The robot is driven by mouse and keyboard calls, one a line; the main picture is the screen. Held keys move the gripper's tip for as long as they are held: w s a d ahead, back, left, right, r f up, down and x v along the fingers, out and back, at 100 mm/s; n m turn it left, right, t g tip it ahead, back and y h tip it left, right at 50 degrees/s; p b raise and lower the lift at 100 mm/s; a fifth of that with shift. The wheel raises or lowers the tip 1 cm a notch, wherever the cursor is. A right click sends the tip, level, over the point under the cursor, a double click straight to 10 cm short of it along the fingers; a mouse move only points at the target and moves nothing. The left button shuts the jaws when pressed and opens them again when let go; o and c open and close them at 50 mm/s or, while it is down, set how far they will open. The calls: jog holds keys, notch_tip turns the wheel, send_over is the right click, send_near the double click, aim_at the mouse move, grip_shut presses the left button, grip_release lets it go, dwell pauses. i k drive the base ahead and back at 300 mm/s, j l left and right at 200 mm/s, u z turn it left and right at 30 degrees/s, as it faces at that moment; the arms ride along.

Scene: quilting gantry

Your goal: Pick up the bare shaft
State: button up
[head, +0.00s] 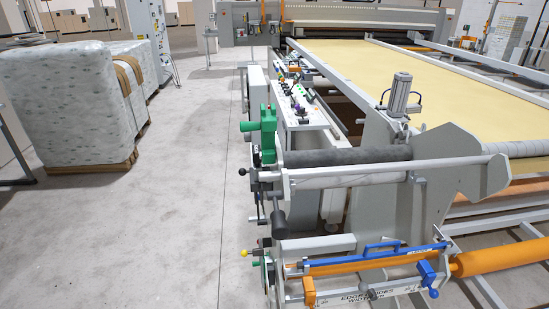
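My gripper is not in view. At the near end of the machine, a thick dark grey roller (345,156) lies roughly level between a green housing (265,135) and a grey end plate (455,170). A thinner pale bar (390,167) runs just in front of it, across the same end plate. Either of these could be the bare shaft; I cannot tell which. Lower down, an orange roller (490,260) extends to the right, near a blue handle (382,248).
Wrapped bales (70,100) stand on pallets at the left. The concrete floor (170,220) between them and the machine is clear. A control panel (300,110) with knobs sits behind the green housing. A wide yellow sheet (440,85) covers the machine bed.

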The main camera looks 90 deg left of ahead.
aim_at(407, 166)
jog(key=u, duration=2.25)
